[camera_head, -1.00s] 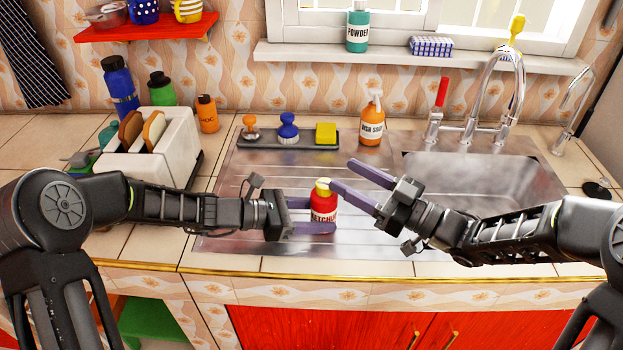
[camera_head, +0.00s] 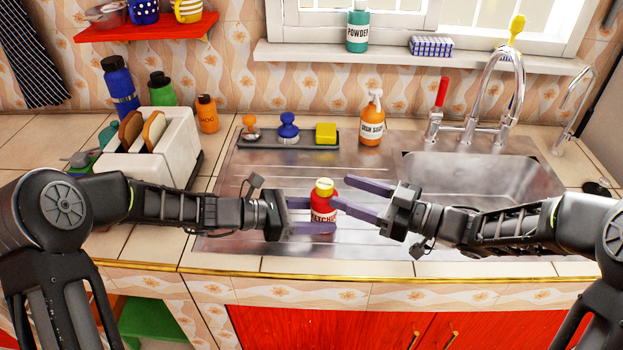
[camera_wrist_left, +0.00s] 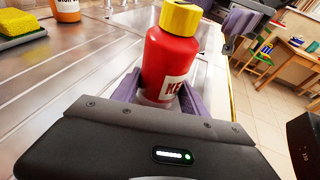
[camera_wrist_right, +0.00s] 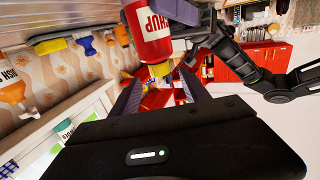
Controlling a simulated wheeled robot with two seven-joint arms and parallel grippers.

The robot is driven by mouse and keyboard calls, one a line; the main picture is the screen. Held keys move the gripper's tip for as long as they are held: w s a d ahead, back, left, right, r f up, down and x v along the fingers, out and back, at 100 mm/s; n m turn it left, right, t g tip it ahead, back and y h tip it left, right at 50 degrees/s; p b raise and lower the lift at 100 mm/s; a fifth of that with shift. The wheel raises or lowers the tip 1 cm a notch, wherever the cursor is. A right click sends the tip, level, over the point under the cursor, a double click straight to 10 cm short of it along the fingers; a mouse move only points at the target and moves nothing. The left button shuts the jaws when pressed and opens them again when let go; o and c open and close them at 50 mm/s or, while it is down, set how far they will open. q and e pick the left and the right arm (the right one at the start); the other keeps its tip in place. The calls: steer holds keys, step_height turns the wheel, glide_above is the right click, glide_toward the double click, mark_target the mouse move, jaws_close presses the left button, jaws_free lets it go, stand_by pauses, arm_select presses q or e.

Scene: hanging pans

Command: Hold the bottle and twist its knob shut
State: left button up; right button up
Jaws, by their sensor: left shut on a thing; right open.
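A red ketchup bottle (camera_head: 323,207) with a yellow knob (camera_head: 324,187) stands upright on the metal drainboard. My left gripper (camera_head: 312,216) is shut on the bottle's lower body from the left. The left wrist view shows the bottle (camera_wrist_left: 170,62) between the purple fingers, with the knob (camera_wrist_left: 181,15) above. My right gripper (camera_head: 341,191) is open just right of the bottle, its fingertips near knob height. In the right wrist view the knob (camera_wrist_right: 160,69) appears upside down between the fingertips; I cannot tell whether they touch it.
The metal sink (camera_head: 480,175) and faucet lie to the right. An orange soap bottle (camera_head: 372,120) and a dark tray (camera_head: 262,141) with brushes and a yellow sponge stand behind. A white toaster (camera_head: 150,160) is at left. The drainboard around the ketchup bottle is clear.

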steer(key=x, duration=0.8)
steer(key=shift+w+a, duration=0.15)
steer(key=shift+a, duration=0.2)
jaws_close()
